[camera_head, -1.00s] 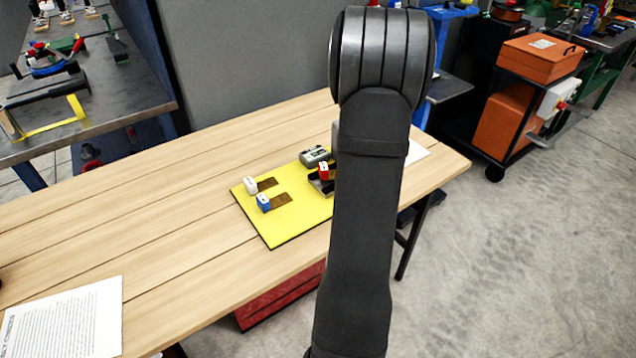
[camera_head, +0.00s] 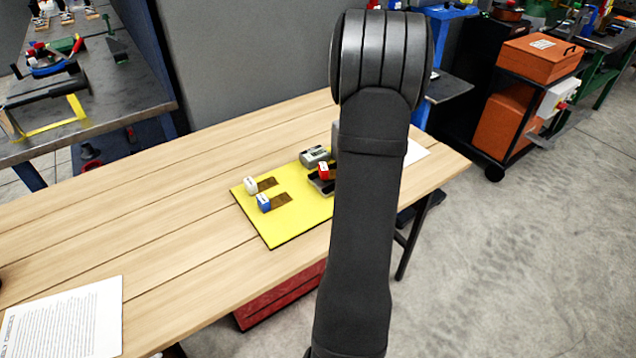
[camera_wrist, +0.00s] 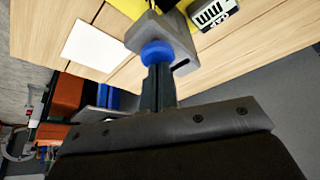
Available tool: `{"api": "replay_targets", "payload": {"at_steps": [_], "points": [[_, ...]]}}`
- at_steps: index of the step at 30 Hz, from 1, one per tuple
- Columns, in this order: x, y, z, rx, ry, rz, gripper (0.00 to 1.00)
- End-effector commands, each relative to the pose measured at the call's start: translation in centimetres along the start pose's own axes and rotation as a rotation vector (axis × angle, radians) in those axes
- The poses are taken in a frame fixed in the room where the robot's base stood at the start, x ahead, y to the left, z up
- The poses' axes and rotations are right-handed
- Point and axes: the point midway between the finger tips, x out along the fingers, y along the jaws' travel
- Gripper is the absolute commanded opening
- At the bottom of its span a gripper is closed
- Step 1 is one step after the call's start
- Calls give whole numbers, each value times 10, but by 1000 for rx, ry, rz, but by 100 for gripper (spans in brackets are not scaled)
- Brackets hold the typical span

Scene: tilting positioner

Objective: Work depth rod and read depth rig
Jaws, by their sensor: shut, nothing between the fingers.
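A yellow board (camera_head: 290,226) lies on the wooden table. On it are a white block (camera_head: 250,185) and a blue block (camera_head: 263,203), each beside a dark brown strip, a red block (camera_head: 324,171) by a dark holder, and a grey readout box (camera_head: 314,157). In the wrist view, a box labelled "GAP mm" (camera_wrist: 213,13) is at the top. A round blue knob (camera_wrist: 155,52) sits at the front of a grey block (camera_wrist: 145,30). My gripper (camera_wrist: 158,70) is shut and empty, its tips at the knob; contact cannot be told. My arm hides the gripper in the head view.
The wooden table (camera_head: 140,230) is clear left of the board, apart from a printed sheet (camera_head: 65,320) at its front left. A white sheet (camera_wrist: 95,46) lies near the grey block in the wrist view. A grey partition (camera_head: 240,70) stands behind the table.

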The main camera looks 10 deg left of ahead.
Motion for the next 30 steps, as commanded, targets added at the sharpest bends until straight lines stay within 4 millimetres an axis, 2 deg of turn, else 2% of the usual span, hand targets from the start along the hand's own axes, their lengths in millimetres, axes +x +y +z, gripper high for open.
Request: {"api": "replay_targets", "payload": {"at_steps": [4, 11, 30], "points": [[10, 0, 5, 0, -4, -1, 0], [6, 0, 3, 0, -3, -1, 0], [-52, 0, -22, 0, -1, 0, 0]]}}
